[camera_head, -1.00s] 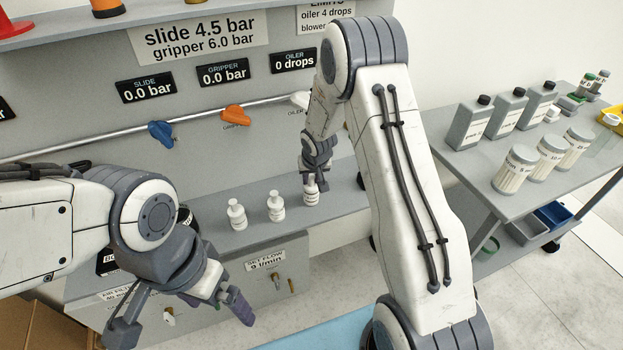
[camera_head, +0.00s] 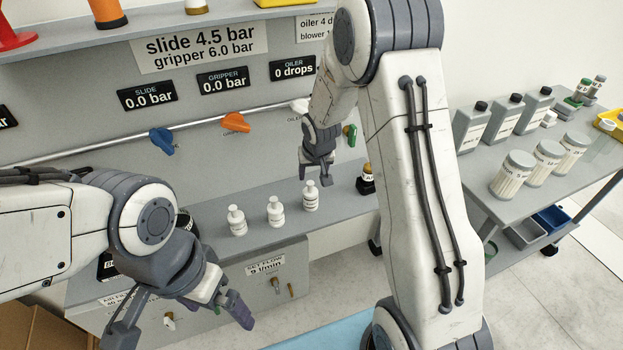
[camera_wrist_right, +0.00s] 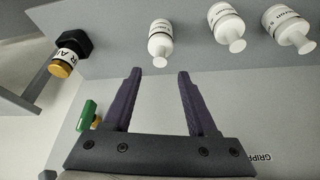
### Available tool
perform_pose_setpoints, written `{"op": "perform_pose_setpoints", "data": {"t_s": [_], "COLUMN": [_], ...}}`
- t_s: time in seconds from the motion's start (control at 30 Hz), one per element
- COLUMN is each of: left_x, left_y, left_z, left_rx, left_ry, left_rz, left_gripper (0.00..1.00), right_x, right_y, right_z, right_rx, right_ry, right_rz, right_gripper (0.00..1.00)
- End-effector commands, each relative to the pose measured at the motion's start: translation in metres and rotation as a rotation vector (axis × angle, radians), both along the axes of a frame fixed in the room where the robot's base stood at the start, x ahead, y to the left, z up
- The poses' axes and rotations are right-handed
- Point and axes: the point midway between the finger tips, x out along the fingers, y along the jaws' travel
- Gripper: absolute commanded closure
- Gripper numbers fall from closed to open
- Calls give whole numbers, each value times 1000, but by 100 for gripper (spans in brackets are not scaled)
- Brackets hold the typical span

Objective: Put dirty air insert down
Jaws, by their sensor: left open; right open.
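Three small white bottle-shaped inserts stand upright in a row on the grey bench ledge in the head view: a left one (camera_head: 237,221), a middle one (camera_head: 274,212) and a right one (camera_head: 310,197). Which of them is the dirty air insert I cannot read from their labels. My right gripper (camera_head: 317,174) is open and empty just above the right insert. In the right wrist view that insert (camera_wrist_right: 160,42) lies just beyond the open fingertips (camera_wrist_right: 158,73), apart from them. My left gripper (camera_head: 238,308) is open, in front of the bench at lower left, apart from the inserts.
A black fitting with a gold top (camera_head: 366,179) stands right of the inserts; it also shows in the right wrist view (camera_wrist_right: 66,57). Blue (camera_head: 161,141), orange (camera_head: 236,122) and green (camera_head: 350,134) valve handles are behind. A side table (camera_head: 480,170) holds bottles and jars.

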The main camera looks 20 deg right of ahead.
Motion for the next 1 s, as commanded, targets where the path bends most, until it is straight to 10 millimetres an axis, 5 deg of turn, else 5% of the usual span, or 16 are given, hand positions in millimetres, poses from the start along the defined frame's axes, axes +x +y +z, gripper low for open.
{"op": "perform_pose_setpoints", "data": {"t_s": [0.2,0.4,0.57,0.67,0.8,1.0], "left_x": [0,0,0,0,0,0], "left_y": [0,0,0,0,0,0], "left_z": [0,0,0,0,0,0], "left_rx": [0,0,0,0,0,0], "left_ry": [0,0,0,0,0,0], "left_rz": [0,0,0,0,0,0], "left_gripper": [0,0,0,0,0,0], "right_x": [-12,-17,-44,-95,-193,-303], "right_y": [2,4,48,101,156,175], "right_z": [31,39,61,85,110,123], "right_rx": [-1,-1,-2,-5,-8,-15], "right_ry": [-3,0,35,92,195,311], "right_rz": [1,4,104,251,487,750], "right_gripper": [42,42,42,42,42,42]}}
